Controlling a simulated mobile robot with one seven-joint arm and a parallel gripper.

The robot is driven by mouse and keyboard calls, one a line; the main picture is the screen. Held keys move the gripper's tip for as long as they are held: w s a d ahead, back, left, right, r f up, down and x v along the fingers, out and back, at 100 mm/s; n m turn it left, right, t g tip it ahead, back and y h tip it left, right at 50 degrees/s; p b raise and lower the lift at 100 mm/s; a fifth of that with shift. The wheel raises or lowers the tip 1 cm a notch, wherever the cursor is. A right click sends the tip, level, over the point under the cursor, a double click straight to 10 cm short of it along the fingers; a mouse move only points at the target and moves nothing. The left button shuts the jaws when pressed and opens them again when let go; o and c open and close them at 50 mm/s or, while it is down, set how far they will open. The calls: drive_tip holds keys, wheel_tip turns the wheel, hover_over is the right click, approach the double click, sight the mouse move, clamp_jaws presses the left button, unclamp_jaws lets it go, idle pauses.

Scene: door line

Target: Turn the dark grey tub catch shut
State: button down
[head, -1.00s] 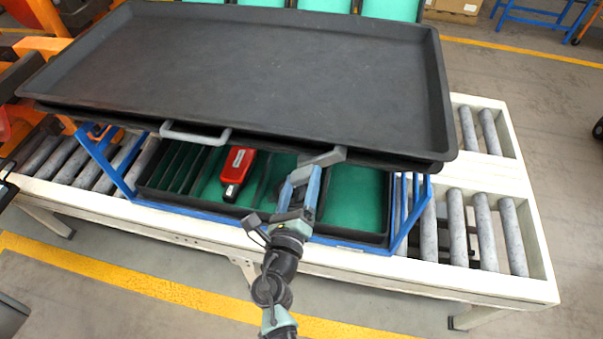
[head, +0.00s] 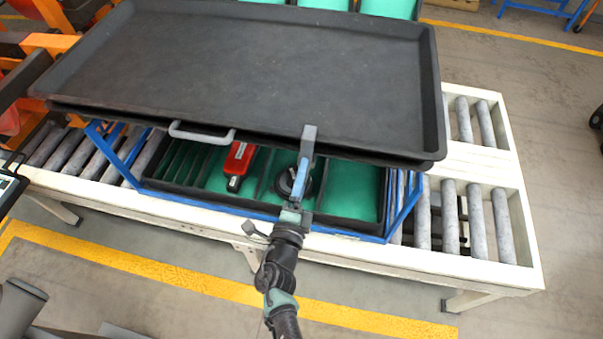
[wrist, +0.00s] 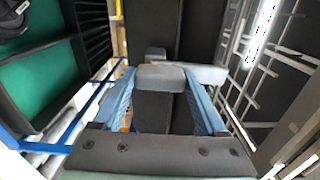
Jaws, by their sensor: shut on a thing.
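The black tub (head: 250,75) lies flat across the top of a blue frame (head: 130,165). The grey catch (head: 309,132) is at the tub's near edge, right of its middle, and appears as a short narrow bar pointing away from me. My gripper (head: 307,147) reaches up to it from the near side. In the wrist view, the blue fingers of my gripper (wrist: 160,85) stand on either side of the catch's grey block (wrist: 160,77) and are shut on it. A grey arm of the catch extends right behind the block. The catch's seat is partly hidden.
A light grey handle (head: 202,132) sticks out of the tub's near edge, left of the catch. Below is a green-lined tray (head: 345,195) with a red tool (head: 238,163) and a black round object (head: 290,184). The roller conveyor (head: 490,225) runs underneath.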

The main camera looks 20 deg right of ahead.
drive_tip(key=shift+n, duration=0.4)
unclamp_jaws()
drive_tip(key=v, duration=1.3)
idle(0.5)
